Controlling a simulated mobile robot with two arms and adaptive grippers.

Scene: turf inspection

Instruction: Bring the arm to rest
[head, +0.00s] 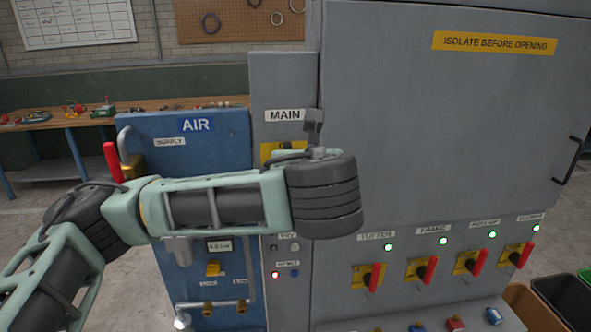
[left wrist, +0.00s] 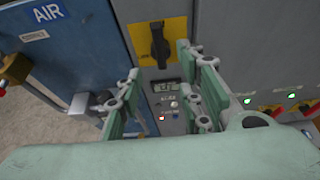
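In the head view my left arm (head: 215,205) reaches in from the left, bent, across the front of the blue AIR panel (head: 210,150). Its wrist end is in front of the grey MAIN column (head: 285,85); the fingers are hidden there. In the left wrist view my left gripper (left wrist: 165,76) is open, its two green fingers apart with nothing between them. Beyond the fingers is a black rotary switch (left wrist: 159,45), its handle about upright on a yellow plate (left wrist: 178,30). I see no contact with it. My right gripper is in neither view.
A large grey cabinet (head: 430,130) stands right, with several red-handled switches (head: 374,277) and lit green lamps. A red valve handle (head: 113,162) sticks up beside my arm. Below the MAIN switch are a small display (left wrist: 166,87) and buttons. A workbench (head: 60,121) stands behind left.

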